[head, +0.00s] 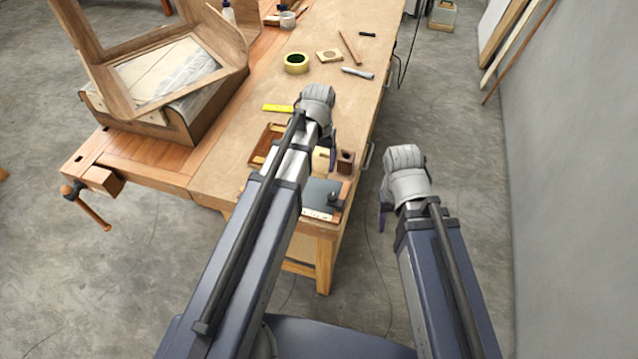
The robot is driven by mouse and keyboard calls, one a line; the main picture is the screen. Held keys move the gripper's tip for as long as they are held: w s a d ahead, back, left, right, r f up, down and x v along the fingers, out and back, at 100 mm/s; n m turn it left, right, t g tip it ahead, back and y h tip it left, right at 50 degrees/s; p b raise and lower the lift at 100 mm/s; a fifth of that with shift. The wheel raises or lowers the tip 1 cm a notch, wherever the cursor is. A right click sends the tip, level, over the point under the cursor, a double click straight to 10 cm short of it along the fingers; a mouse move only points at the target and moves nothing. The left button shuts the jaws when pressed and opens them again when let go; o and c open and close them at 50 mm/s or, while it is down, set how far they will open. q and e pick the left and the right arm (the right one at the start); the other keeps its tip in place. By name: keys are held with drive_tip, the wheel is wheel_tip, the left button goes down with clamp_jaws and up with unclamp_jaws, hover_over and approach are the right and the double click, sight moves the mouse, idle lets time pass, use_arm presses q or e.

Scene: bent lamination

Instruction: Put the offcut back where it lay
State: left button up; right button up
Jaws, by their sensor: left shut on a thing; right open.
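My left gripper (332,158) points down over the near end of the workbench (235,185), with its fingers mostly hidden by my own arm. It is shut on a small pale piece, seemingly the offcut (321,154), of which only a bit shows beside the arm. I cannot tell whether the piece touches the bench. My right gripper (382,218) is open and empty, over the floor to the right of the bench.
A brown block (346,161) stands right of my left gripper. A brown tray (262,146), a yellow strip (278,108) and a grey plate (322,193) lie close by. A tape roll (296,63) is farther back.

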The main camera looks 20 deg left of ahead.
use_arm(q)
drive_tip(key=shift+f+b, duration=3.8)
drive_tip(key=shift+f, duration=0.55)
drive_tip(key=shift+r, duration=0.15)
drive_tip(key=o, duration=1.3)
drive_tip(key=shift+f, duration=0.2)
drive_tip(key=shift+c, duration=0.2)
drive_tip(key=shift+r, duration=0.1)
